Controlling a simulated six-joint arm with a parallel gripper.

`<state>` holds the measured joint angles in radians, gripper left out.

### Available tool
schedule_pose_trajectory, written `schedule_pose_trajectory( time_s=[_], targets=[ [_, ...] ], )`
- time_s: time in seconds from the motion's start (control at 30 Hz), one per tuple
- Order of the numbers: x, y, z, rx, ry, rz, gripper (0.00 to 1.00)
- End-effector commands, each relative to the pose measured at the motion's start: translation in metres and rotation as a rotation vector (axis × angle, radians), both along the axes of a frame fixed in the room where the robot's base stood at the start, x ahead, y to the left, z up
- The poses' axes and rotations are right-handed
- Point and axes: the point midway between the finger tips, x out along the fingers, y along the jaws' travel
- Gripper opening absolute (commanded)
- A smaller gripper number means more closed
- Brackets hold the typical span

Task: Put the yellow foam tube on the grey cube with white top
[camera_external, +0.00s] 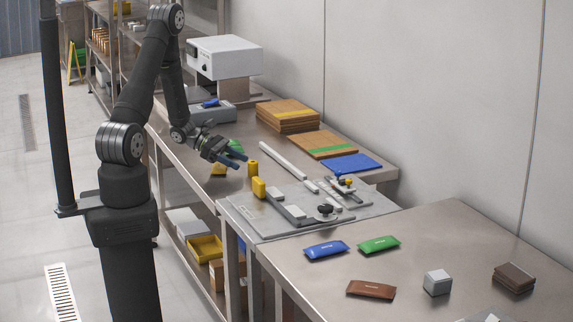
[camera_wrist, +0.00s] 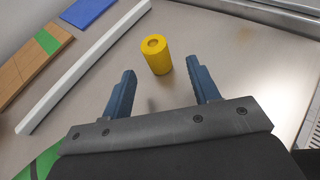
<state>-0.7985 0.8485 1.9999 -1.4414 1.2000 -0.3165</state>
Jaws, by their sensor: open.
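The yellow foam tube (camera_external: 253,169) stands upright on the steel table, and in the wrist view the tube (camera_wrist: 157,60) shows a round hole in its top. My gripper (camera_external: 238,155) is open and empty, with blue fingers. In the wrist view the tube is just beyond the fingertips of my gripper (camera_wrist: 163,76), in line with the gap between them and apart from both. The grey cube with white top (camera_external: 437,283) sits on the near steel table at the right; nothing is on it. The wrist view does not show the cube.
Blue (camera_external: 326,249), green (camera_external: 378,243) and brown (camera_external: 371,289) packets lie near the cube. A white bar (camera_external: 284,159) and wooden boards (camera_external: 325,144) lie behind the tube.

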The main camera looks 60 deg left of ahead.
Motion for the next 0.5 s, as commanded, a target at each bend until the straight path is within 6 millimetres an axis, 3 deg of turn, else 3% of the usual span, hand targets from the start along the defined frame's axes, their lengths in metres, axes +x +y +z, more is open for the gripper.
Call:
schedule_pose_trajectory(
  time_s=[0.5],
  targets=[
    [0.035, -0.033, -0.017, 0.001, 0.000, -0.004, 0.55]
  ],
)
